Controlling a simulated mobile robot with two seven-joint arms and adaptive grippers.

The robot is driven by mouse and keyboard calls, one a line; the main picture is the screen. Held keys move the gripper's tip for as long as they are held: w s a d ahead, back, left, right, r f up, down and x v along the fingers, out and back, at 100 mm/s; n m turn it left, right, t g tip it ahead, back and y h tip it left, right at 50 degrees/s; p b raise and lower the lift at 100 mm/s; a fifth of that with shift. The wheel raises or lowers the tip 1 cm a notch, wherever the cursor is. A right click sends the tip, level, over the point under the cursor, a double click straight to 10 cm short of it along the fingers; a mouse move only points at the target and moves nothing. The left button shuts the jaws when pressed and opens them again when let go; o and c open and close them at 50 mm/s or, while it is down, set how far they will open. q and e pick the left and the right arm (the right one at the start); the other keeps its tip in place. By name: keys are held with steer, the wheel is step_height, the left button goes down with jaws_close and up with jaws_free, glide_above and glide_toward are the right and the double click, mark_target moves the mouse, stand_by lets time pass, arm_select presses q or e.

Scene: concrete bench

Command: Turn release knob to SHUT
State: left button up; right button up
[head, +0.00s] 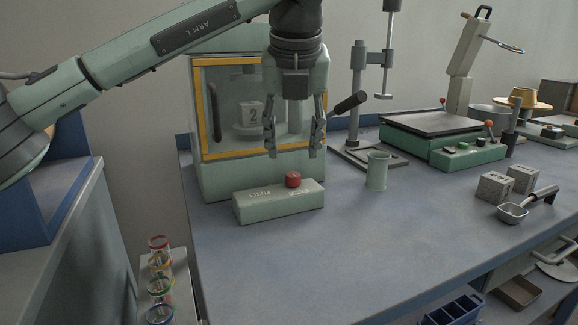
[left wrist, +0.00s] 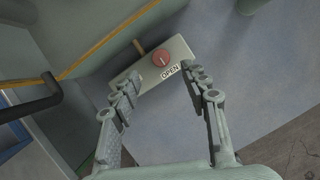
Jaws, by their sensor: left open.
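The release knob (head: 293,180) is a small red round knob on top of a pale green box (head: 265,208) on the bench. Lettering shows on the box on both sides of the knob, too small to read in the head view. In the left wrist view the knob (left wrist: 161,58) has a pale pointer line, and the box (left wrist: 181,47) shows the word OPEN beside it. My left gripper (head: 292,150) is open and empty, pointing down above the knob, apart from it. Its fingers (left wrist: 165,84) also show in the left wrist view. My right gripper is out of view.
A green cabinet (head: 197,180) with a yellow-framed window stands behind the box. A green cup (head: 377,172) and a metal stand (head: 357,90) are to the right. Stone cubes (head: 494,187) and a scoop (head: 513,212) lie farther right. The bench front is clear.

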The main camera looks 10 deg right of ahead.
mark_target(293, 175)
arm_select(q)
steer(key=x, duration=0.6)
steer(key=shift+f, duration=0.15)
steer(key=shift+c, duration=0.2)
jaws_close()
